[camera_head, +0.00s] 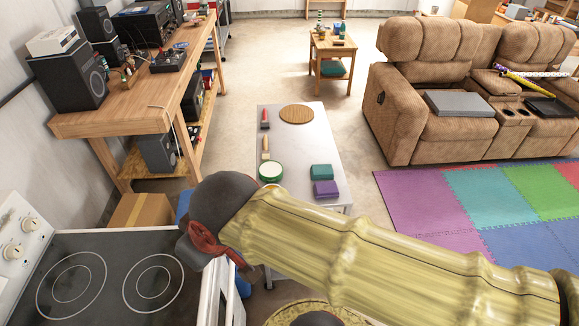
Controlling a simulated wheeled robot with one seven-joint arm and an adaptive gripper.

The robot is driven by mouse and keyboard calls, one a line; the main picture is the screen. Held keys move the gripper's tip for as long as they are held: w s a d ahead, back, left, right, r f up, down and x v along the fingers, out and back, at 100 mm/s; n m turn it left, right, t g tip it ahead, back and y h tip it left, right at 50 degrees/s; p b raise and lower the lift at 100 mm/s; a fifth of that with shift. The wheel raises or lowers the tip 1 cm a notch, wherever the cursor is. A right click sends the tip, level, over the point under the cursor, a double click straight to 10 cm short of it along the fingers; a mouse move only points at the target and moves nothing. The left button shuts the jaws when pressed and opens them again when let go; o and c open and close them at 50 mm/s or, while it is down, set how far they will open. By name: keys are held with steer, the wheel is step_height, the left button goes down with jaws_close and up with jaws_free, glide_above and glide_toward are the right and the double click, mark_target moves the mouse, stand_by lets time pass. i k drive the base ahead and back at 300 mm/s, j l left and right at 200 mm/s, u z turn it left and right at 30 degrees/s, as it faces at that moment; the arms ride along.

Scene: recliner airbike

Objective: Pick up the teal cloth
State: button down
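A small folded teal cloth (321,172) lies on the right side of the narrow grey metal table (301,141), just behind a folded purple cloth (326,189). Another teal, cloth-like thing (335,69) lies on the lower shelf of the small wooden side table (345,50) farther back. My arm crosses the lower part of the view in front of the metal table. No gripper fingers can be made out, so I cannot tell where my gripper is relative to the cloth.
The metal table also holds a round wooden board (297,114), two brushes and a green-rimmed round container (271,171). A stove (95,280) and workbench (140,110) stand at left. A brown recliner sofa (415,125) stands at right.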

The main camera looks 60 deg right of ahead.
mark_target(321, 171)
steer(key=z, duration=2.1)
steer(key=i+l, duration=0.75)
steer(key=i+l+u, duration=0.1)
steer(key=u, duration=0.4)
steer(key=l+u, duration=0.25)
steer(key=u, duration=0.2)
steer(key=i+l+u, duration=0.1)
steer(key=l+u, duration=0.15)
steer(key=u, duration=0.25)
